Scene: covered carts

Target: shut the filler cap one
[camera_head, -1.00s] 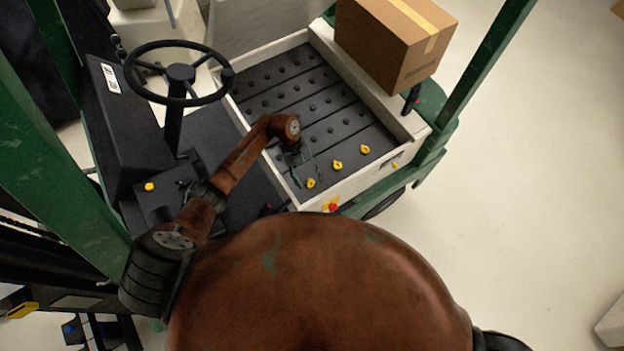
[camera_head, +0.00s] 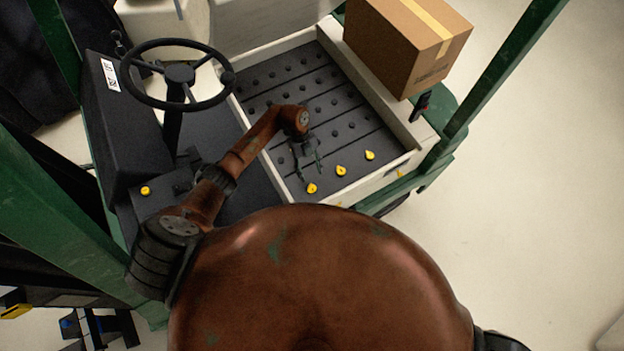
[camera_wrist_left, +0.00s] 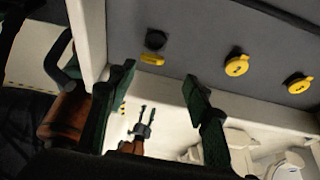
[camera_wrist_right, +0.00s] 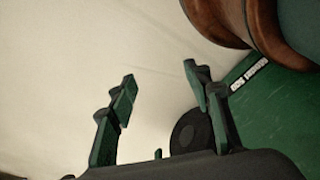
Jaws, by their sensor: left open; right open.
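Three yellow filler caps are in a row along the near edge of the dark studded deck (camera_head: 285,95). The leftmost cap (camera_head: 312,188) shows edge-on in the left wrist view (camera_wrist_left: 152,59), apparently tilted up beside a black round filler opening (camera_wrist_left: 155,39). The middle cap (camera_head: 340,170) and right cap (camera_head: 370,155) look flat and shut; they also show in the left wrist view (camera_wrist_left: 237,65). My left gripper (camera_head: 309,168) is open and empty just above the leftmost cap, apart from it. My right gripper (camera_wrist_right: 158,74) is open and empty, over pale floor.
A white rim (camera_head: 395,172) borders the deck. A cardboard box (camera_head: 405,45) stands on its right side. A steering wheel (camera_head: 178,75) and a console with a yellow knob (camera_head: 145,190) are left. Green posts (camera_head: 505,70) frame the cart. Floor at right is clear.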

